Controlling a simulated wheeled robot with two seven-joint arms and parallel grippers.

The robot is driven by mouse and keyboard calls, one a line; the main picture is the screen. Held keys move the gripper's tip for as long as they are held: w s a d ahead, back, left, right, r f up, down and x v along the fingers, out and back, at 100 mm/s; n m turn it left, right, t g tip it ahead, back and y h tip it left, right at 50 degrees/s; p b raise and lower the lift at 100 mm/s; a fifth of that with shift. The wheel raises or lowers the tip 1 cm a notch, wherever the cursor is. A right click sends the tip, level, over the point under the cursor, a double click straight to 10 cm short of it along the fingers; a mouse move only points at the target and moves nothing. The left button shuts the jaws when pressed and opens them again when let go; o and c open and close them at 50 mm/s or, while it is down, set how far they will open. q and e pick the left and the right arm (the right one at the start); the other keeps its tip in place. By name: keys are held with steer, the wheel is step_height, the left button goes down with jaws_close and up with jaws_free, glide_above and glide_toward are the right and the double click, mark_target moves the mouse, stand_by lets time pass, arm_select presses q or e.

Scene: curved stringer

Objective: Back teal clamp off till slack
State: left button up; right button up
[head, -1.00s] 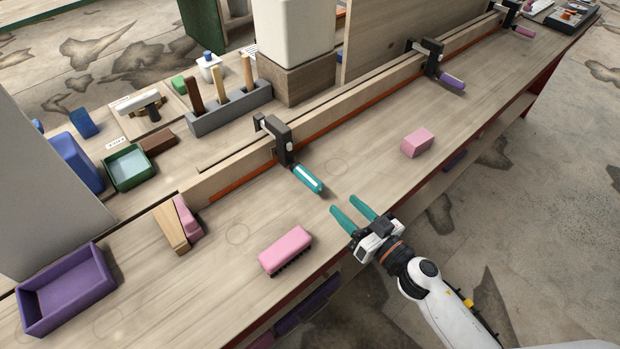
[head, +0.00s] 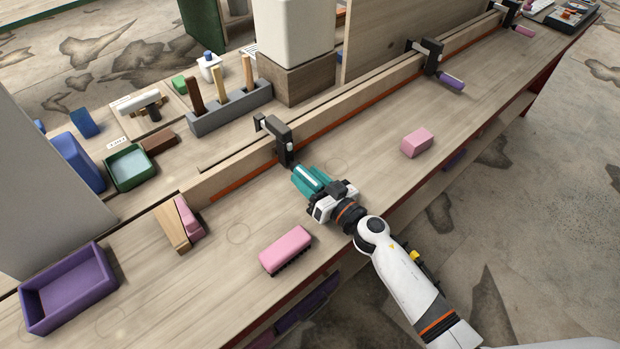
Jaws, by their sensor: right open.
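The teal clamp (head: 282,141) has a dark frame set on the long wooden strip. Its teal handle (head: 313,177) points toward the front right. My right gripper (head: 309,179) is open, with its teal fingers around the handle, one on each side. Whether the fingers touch the handle cannot be told, as both are teal and overlap. My left gripper is not in view.
A pink brush (head: 286,248) lies in front of the gripper, and a pink block (head: 417,142) lies to its right. A purple-handled clamp (head: 437,67) stands farther along the strip. A purple tray (head: 68,288) is at front left.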

steer(key=c, duration=1)
steer(key=shift+n, duration=0.4)
steer(key=n+p, duration=0.1)
steer(key=n, duration=0.1)
steer(key=shift+n, duration=2.1)
